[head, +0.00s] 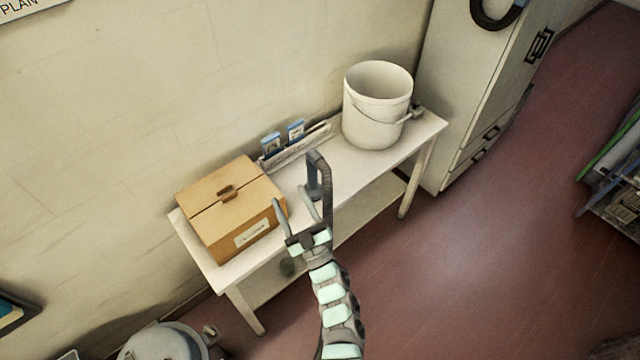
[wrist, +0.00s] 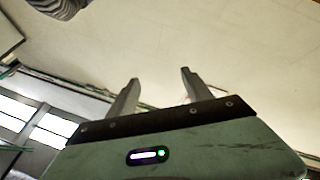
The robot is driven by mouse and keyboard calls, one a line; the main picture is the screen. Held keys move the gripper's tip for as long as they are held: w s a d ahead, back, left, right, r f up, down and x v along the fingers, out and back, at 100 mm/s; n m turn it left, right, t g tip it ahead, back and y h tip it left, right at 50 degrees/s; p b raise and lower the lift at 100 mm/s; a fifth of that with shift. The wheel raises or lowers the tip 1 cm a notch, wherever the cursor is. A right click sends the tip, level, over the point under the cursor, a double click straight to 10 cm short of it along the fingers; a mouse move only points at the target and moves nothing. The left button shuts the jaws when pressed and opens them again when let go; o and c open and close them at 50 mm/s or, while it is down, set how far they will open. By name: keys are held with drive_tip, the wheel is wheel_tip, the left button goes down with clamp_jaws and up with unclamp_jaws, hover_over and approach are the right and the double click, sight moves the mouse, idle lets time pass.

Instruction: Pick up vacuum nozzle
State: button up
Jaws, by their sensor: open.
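My gripper (head: 290,196) is in the middle of the head view, in front of the white table, with its two fingers apart and pointing up in the picture. Just right of the fingers is a dark grey bent tube-like piece (head: 319,168), which looks like the vacuum nozzle. I cannot tell whether it touches the gripper or the table behind it. In the wrist view the two fingers (wrist: 158,80) are spread with nothing between them. No nozzle can be made out clearly there.
The white table (head: 378,173) carries a cardboard box (head: 210,215) beside the gripper, a small rack (head: 297,147) and a white bucket (head: 362,125). A cabinet (head: 465,85) stands to the right. A grey drum (head: 160,343) is at lower left. Red floor (head: 480,260) is clear at right.

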sight(313, 173)
drive_tip(key=w+d+f+m+g+h, duration=0.2)
drive_tip(key=w, duration=0.2)
drive_tip(key=w+d+f+m+g+h, duration=0.3)
drive_tip(key=w, duration=0.1)
drive_tip(key=w+d+f+m+g+h, duration=0.2)
drive_tip(key=w+f+g+h, duration=0.1)
drive_tip(key=w, duration=0.2)
drive_tip(key=shift+d+f, duration=0.2)
drive_tip(key=shift+a+f, duration=0.1)
drive_tip(key=shift+f, duration=0.05)
drive_tip(key=b+x, duration=0.4)
drive_tip(key=b, duration=0.1)
drive_tip(key=shift+w+f, duration=0.2)
drive_tip(key=shift+w, duration=0.05)
drive_tip(key=shift+w+a, duration=0.1)
drive_tip(key=shift+w, duration=0.2)
drive_tip(key=shift+b+x, duration=0.5)
drive_tip(key=shift+x, duration=0.7)
drive_tip(key=shift+w+f+b, duration=0.65)
drive_tip(key=shift+w+b, duration=0.1)
drive_tip(key=shift+b, duration=0.15)
drive_tip(key=shift+w+a+b, duration=0.15)
drive_tip(key=shift+w+b, duration=0.25)
drive_tip(key=shift+b, duration=0.05)
drive_tip(key=shift+w+r, duration=0.15)
